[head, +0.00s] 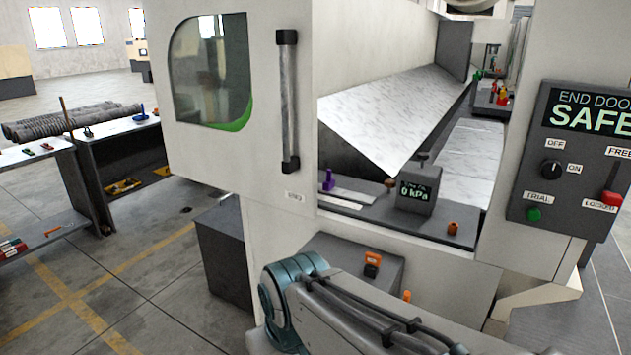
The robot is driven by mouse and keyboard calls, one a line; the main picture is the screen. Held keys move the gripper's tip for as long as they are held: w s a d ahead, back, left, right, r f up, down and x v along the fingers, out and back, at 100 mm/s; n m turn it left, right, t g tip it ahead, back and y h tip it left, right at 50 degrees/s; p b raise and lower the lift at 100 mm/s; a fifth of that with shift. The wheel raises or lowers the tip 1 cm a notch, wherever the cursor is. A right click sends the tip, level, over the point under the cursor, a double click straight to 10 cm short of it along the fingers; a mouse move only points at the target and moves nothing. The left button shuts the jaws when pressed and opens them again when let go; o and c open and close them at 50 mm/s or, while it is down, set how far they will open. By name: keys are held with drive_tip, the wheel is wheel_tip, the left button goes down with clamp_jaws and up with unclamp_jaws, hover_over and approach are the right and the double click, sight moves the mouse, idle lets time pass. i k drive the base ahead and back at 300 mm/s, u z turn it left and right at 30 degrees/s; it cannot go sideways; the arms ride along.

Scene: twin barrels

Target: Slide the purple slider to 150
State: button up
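The purple slider (328,180) stands upright on a dark ledge (380,207) inside the machine's opening. It is near the left end of the ledge, beside pale strips whose markings are too small to read. A small dark gauge box (417,193) to its right reads 0 kPa. My arm crosses the bottom of the head view, below and in front of the machine. My gripper is outside the view, so its state and anything in it are hidden.
The machine's windowed door panel (235,100) with a vertical handle (287,100) stands left of the opening. A control panel (565,160) showing SAFE is at right. An orange-topped item (372,264) sits on a grey box below the ledge.

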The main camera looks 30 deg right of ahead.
sight(329, 184)
drive_tip(key=k, duration=0.25)
drive_tip(key=z, duration=0.85)
drive_tip(key=i, duration=1)
